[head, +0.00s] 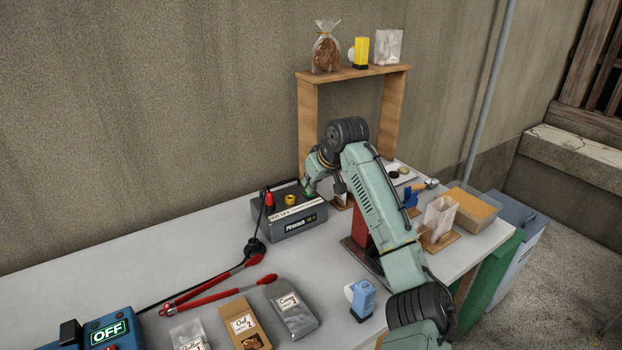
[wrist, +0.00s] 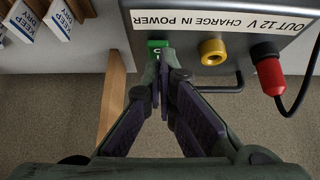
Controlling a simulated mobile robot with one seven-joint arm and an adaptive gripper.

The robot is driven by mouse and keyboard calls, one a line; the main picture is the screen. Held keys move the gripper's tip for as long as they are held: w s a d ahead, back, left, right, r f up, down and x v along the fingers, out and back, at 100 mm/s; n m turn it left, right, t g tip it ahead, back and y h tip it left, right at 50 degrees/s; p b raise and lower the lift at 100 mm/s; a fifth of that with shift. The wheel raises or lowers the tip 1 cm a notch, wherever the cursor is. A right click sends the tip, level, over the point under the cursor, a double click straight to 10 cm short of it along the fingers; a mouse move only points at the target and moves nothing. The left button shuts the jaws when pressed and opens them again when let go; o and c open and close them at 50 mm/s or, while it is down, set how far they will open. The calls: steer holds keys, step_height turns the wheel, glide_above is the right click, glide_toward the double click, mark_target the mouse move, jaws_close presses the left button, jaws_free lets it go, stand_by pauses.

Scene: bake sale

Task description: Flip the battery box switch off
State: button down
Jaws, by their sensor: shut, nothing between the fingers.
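The battery box (head: 300,222) is a grey case against the wall, with a label strip along its top edge. Its green switch (wrist: 158,44) shows in the wrist view near the POWER end of the label, partly covered by my fingertips. My gripper (wrist: 162,66) is shut and empty, with its tips right at the switch's near edge; I cannot tell whether they touch it. In the head view my gripper (head: 309,190) is over the right end of the box. The box also carries a yellow socket (wrist: 212,51) and a red plug (wrist: 268,72).
A wooden shelf (head: 308,115) holding a bag and small items stands behind my arm. A black cable runs from the red plug.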

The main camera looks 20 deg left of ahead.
steer(key=shift+f, duration=0.1)
steer(key=shift+s+f+y+b, duration=0.15)
steer(key=shift+f+y+b, duration=0.35)
steer(key=shift+b, duration=0.75)
steer(key=shift+f+t+b, duration=0.4)
steer(key=shift+b, duration=0.4)
steer(key=shift+s+d+f+t+y+b, duration=0.1)
steer(key=shift+d+t+y+b, duration=0.15)
steer(key=shift+y+b, duration=0.45)
steer(key=shift+r+t, duration=0.25)
steer(key=shift+r, duration=0.3)
steer(key=shift+w+a+r+p, duration=0.25)
steer(key=shift+w+a+p, duration=0.35)
steer(key=shift+p, duration=0.25)
steer(key=shift+s+r, duration=0.1)
steer(key=shift+r, duration=0.05)
